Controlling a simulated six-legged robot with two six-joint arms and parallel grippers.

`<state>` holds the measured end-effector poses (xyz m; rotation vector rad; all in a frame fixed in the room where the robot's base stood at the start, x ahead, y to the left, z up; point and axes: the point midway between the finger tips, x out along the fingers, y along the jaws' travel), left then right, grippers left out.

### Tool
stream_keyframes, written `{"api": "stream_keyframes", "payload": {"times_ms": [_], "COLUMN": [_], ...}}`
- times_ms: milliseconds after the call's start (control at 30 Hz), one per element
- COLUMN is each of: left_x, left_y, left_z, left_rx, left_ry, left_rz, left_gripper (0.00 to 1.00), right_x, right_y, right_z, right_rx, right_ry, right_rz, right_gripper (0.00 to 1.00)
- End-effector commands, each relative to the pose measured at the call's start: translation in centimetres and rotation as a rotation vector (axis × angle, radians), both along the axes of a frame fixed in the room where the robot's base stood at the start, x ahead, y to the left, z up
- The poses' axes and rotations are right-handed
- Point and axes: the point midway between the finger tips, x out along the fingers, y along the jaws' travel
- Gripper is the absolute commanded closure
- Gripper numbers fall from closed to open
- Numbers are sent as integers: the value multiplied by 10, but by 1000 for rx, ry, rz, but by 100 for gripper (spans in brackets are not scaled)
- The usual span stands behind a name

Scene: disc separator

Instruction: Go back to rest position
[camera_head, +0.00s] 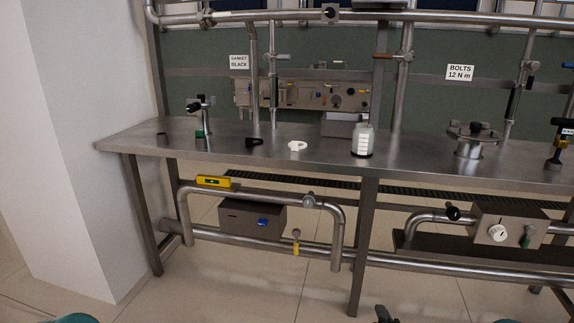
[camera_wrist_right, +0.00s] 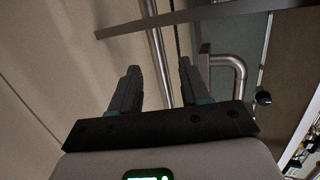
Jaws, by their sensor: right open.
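My right gripper (camera_wrist_right: 158,72) is open, its two dark fingers apart with nothing between them in the right wrist view. Behind the fingers are metal pipes and the tiled floor. In the head view a small dark part at the bottom edge (camera_head: 385,314) seems to be the tip of my right gripper, low in front of the bench and apart from it. My left gripper is not in view.
A steel workbench (camera_head: 215,153) spans the view, with a white-labelled bottle (camera_head: 362,141), a white ring-like part (camera_head: 297,146), a black part (camera_head: 254,142) and a lidded metal vessel (camera_head: 470,146) on it. Pipes (camera_head: 336,240) run below. A white pillar (camera_head: 70,130) stands left. Floor in front is clear.

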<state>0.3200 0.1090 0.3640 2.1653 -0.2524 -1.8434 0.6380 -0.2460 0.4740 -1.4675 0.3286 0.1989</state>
Motion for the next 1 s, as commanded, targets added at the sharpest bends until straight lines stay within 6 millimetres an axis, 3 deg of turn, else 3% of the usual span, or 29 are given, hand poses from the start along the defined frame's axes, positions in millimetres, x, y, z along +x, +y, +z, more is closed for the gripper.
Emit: {"api": "stream_keyframes", "payload": {"times_ms": [167,267,467,667,800,900,1000], "left_x": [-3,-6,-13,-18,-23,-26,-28], "left_y": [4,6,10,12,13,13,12], "left_z": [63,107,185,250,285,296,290], "left_rx": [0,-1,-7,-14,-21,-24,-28], "left_ry": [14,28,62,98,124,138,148], "left_rz": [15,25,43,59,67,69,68], "left_gripper": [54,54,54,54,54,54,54], "right_x": [-1,-12,-60,-136,-202,-254,-302], "right_y": [3,10,37,71,93,107,118], "right_z": [65,102,145,170,186,189,180], "right_rx": [1,8,-6,-137,-255,-345,-429], "right_ry": [2,38,211,458,623,722,783], "right_rz": [4,19,110,334,569,784,1014], "right_gripper": [54,54,54,54,54,54,54]}}
